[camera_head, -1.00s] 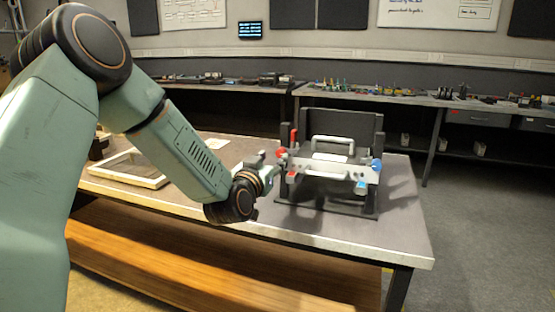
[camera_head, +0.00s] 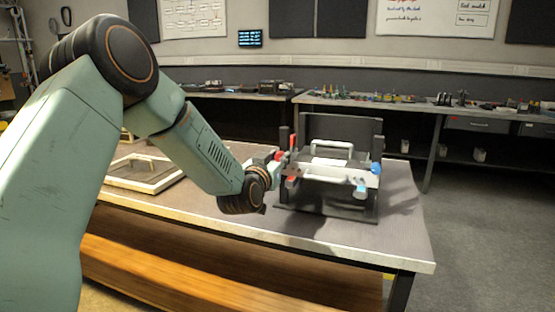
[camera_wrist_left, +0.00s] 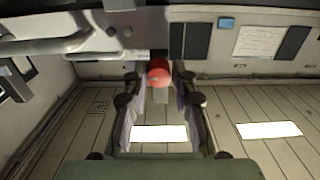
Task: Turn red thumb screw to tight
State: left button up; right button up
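The red thumb screw (camera_head: 279,156) is on the left side of a grey and black fixture (camera_head: 335,178) on the workbench. In the left wrist view its round red head (camera_wrist_left: 158,72) lies between the two fingers of my left gripper (camera_wrist_left: 159,84). The fingers stand apart, one on each side of the head, with a narrow gap showing on both sides. In the head view my left gripper (camera_head: 267,165) reaches the fixture from the left, and its fingertips are hard to make out. My right gripper is not in view.
A blue knob (camera_head: 376,168) is on the fixture's right side, and a white handle (camera_head: 332,148) crosses its top. A framed panel with a handle (camera_head: 143,171) lies on the left of the bench (camera_head: 310,231). The bench's right end is clear.

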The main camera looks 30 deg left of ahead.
pick_arm(q)
grip_shut()
jog(key=shift+d+r+m+p, duration=0.1)
jog(key=shift+r+m+p, duration=0.05)
jog(key=shift+m+p, duration=0.8)
jog(key=m+p, duration=1)
jog(key=p, duration=0.1)
jog(key=shift+m+p, duration=0.25)
jog(key=shift+p, duration=0.1)
jog(key=m+p, duration=0.2)
jog(key=m, duration=0.1)
jog(key=shift+p, duration=0.4)
jog(key=shift+d+f+m+p, duration=0.1)
jog(key=shift+f+m+p, duration=0.1)
jog(key=shift+m+p, duration=0.9)
jog(key=shift+m, duration=0.4)
